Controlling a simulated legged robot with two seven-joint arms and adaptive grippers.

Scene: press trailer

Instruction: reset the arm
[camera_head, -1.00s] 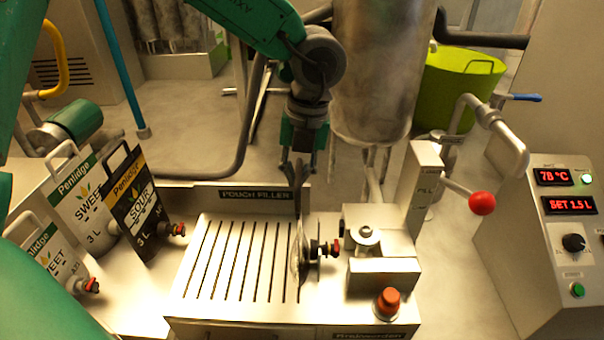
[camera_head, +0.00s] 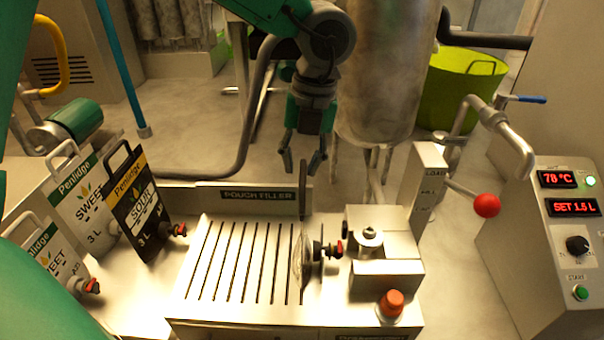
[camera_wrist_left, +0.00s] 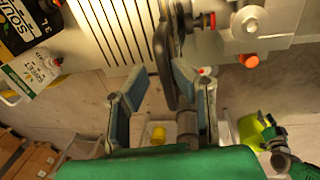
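My left gripper (camera_head: 303,168) hangs over the pouch filler (camera_head: 208,265) in the head view, fingers spread and empty. A thin pouch (camera_head: 301,258) with a dark upper edge stands edge-on at the right end of the slotted deck, its red-tipped spout pointing right. Its top reaches up between the open fingertips, with gaps on both sides. In the left wrist view the fingers (camera_wrist_left: 155,88) are apart, and the dark edge (camera_wrist_left: 167,50) lies beside the right one. A green and dark part (camera_wrist_left: 283,155) at lower right may be my right arm; its fingers are unclear.
Black SOUR (camera_head: 138,205) and white SWEET pouches (camera_head: 82,200) stand at left. A steel tank (camera_head: 380,70) is close behind my left gripper. A red-ball lever (camera_head: 486,205), an orange button (camera_head: 391,303) and a control panel (camera_head: 570,235) are at right.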

